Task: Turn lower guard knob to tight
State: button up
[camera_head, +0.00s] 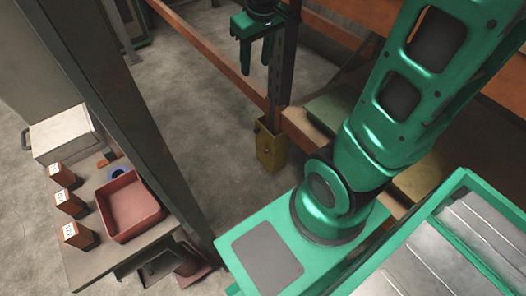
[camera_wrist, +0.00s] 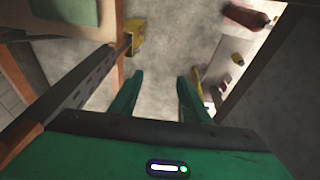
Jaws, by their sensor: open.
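A yellow guard (camera_head: 271,152) wraps the foot of a dark rack upright (camera_head: 284,70) in the head view. A small knob-like bump (camera_head: 257,127) shows at its upper left edge; I cannot make out its setting or whether it is the lower knob. The yellow guard (camera_wrist: 136,34) also shows at the upper left of the wrist view, at the far end of the upright. My green gripper (camera_head: 257,58) points down beside the upright, well above the guard. Its two fingers (camera_wrist: 158,92) are apart with only floor between them, touching nothing.
Orange beams (camera_head: 215,55) join the upright. A bench (camera_head: 82,262) at left holds a red tray (camera_head: 130,205), several small orange boxes (camera_head: 70,203) and a grey case (camera_head: 62,136). A dark post (camera_head: 135,110) stands between bench and rack. Floor (camera_head: 215,140) left of the guard is clear.

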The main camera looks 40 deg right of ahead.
jog(key=w+f+n+g, duration=0.1)
jog(key=w+f+n, duration=0.2)
jog(key=w+f, duration=0.5)
jog(key=w+f+n+g, duration=0.1)
jog(key=w+f+n, duration=0.3)
jog(key=w, duration=0.6)
jog(key=w+d+f+n+g+h, duration=0.1)
jog(key=w+d+f, duration=0.1)
jog(key=f, duration=0.4)
jog(key=w+d+f+n, duration=0.1)
jog(key=w+d+f, duration=0.15)
jog(key=f, duration=0.35)
jog(key=n+g+h, duration=0.3)
jog(key=n, duration=0.6)
send_near(267, 151)
jog(key=w+x, duration=0.1)
jog(key=x, duration=0.7)
jog(key=shift+a+f, duration=0.2)
jog(key=shift+f, duration=0.4)
jog(key=shift+w, duration=0.1)
jog(key=c, duration=1)
